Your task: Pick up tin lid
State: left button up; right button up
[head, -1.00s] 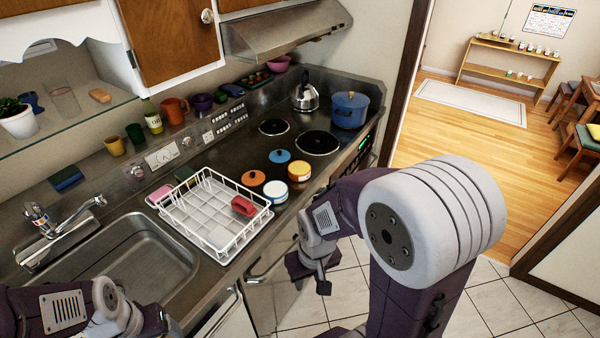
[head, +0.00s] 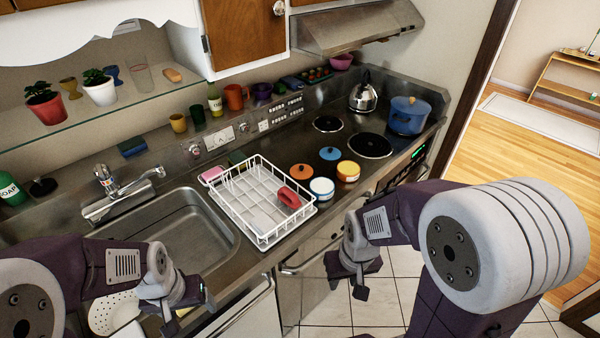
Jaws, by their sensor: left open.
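Two round lids with knobs lie on the steel counter in front of the hob: an orange lid (head: 302,171) and a blue lid (head: 330,154). Beside them stand two tins, a white one with a blue band (head: 321,190) and a yellow one (head: 348,171); both show pale tops. My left gripper (head: 188,297) is open over the front edge of the sink, well left of the lids. My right gripper (head: 358,275) hangs in front of the cabinet doors, below counter level; its jaw opening is not clear. Neither gripper touches a lid.
A white dish rack (head: 262,238) with a red item (head: 289,197) stands between the sink (head: 190,240) and the tins. A blue pot (head: 408,116) and a kettle (head: 363,92) stand by the hob. A glass shelf (head: 120,114) hangs above the sink.

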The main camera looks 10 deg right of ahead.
aim_at(299, 171)
jog(key=i+l+u, duration=0.25)
jog(key=l+u, duration=0.15)
jog(key=i+l+u, duration=0.2)
jog(key=l+u, duration=0.15)
jog(key=l, duration=0.3)
jog(key=i+l+u, duration=0.1)
jog(key=l+u, duration=0.3)
jog(key=l, duration=0.2)
jog(key=l+u, duration=0.4)
jog(key=l, duration=0.25)
